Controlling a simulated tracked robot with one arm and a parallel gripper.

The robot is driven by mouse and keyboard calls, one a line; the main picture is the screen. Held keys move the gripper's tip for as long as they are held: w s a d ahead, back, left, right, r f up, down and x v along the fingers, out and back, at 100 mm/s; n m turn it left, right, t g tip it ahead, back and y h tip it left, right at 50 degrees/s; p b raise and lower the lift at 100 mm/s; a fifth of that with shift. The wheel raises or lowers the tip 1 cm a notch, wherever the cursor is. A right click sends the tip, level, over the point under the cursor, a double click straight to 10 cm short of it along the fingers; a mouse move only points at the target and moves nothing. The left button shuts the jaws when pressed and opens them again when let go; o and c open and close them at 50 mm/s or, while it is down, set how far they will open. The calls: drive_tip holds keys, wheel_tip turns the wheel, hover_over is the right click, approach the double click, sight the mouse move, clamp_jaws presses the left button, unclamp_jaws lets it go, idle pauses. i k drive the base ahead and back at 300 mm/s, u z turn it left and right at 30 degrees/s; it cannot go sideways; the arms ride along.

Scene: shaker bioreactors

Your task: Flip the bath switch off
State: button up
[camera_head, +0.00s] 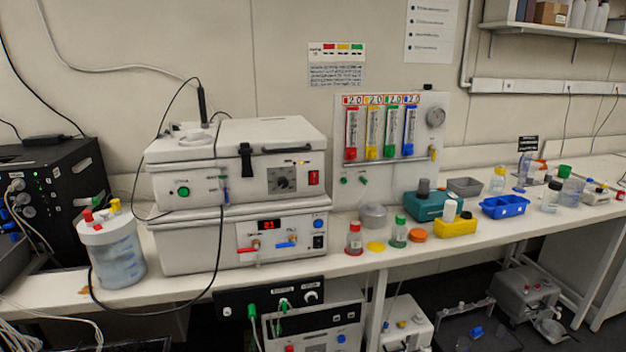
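Two white box units are stacked on the bench. The upper unit (240,150) has a hinged lid with a black latch, a black dial, a green button and a red rocker switch (313,178) at its right. The lower unit (190,262) has a lit red display (269,224), a red-handled valve, a blue-handled valve, a blue button (318,223) and a small black switch (318,241). No label readable here tells which unit is the bath, and the switch positions are too small to tell. My gripper is not in view.
A white-lidded jar (118,250) stands left of the stack, beside a black box (50,190). A black cable loops across the stack's front. Capped bottles, including a red-capped one (354,238), stand right. A flowmeter panel (390,140) is behind. Equipment sits under the bench.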

sight(313, 176)
drive_tip(key=z, duration=0.1)
drive_tip(key=k, duration=0.9)
drive_tip(key=u, duration=0.2)
drive_tip(key=i, duration=0.9)
drive_tip(key=z, duration=0.1)
drive_tip(key=k, duration=0.6)
drive_tip(key=z, duration=0.7)
drive_tip(key=i, duration=1.55)
drive_tip(key=z, duration=0.2)
